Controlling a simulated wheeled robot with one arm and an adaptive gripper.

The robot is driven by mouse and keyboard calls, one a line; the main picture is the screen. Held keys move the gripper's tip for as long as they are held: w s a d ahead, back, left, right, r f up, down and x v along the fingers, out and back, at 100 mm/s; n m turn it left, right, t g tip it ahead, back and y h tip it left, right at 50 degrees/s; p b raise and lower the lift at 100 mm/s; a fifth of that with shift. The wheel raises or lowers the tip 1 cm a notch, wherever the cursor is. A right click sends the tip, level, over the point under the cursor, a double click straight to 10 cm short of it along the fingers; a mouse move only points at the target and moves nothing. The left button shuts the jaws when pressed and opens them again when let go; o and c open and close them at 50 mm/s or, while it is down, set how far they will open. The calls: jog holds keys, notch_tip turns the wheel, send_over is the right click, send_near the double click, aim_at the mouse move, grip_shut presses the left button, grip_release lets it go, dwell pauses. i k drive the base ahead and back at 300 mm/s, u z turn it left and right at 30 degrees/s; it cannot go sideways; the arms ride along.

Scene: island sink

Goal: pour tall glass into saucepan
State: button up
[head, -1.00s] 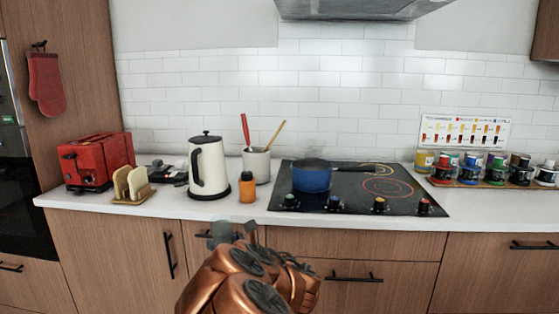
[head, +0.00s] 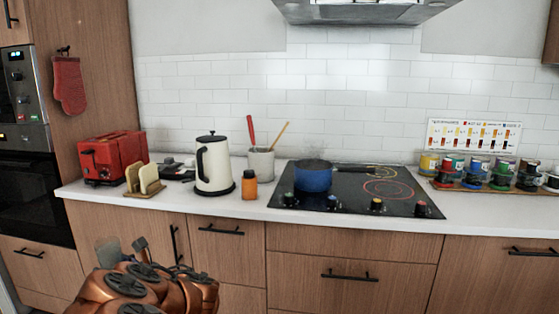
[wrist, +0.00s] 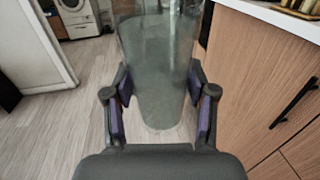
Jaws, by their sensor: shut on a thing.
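The tall glass (wrist: 158,60) is clear and greenish, and stands between my gripper's two purple-padded fingers in the wrist view. My gripper (wrist: 160,100) is shut on it. In the head view, part of the glass (head: 107,252) shows at the lower left, in front of the cabinets and below counter height, well left of the stove. Whether the glass holds anything is hard to tell. The blue saucepan (head: 312,178) sits on the black cooktop at its back left, its dark handle pointing right. My gripper is far from it.
On the counter left of the cooktop (head: 352,205) stand an orange bottle (head: 249,185), a white kettle (head: 214,165), a utensil crock (head: 261,166), a toast rack (head: 143,180) and a red toaster (head: 111,158). Paint or spice jars (head: 478,172) line the right. The range hood (head: 360,12) hangs above.

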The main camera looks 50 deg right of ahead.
aim_at(320, 180)
jog(key=u, duration=2.15)
jog(key=k, duration=1.95)
jog(key=z, duration=1.35)
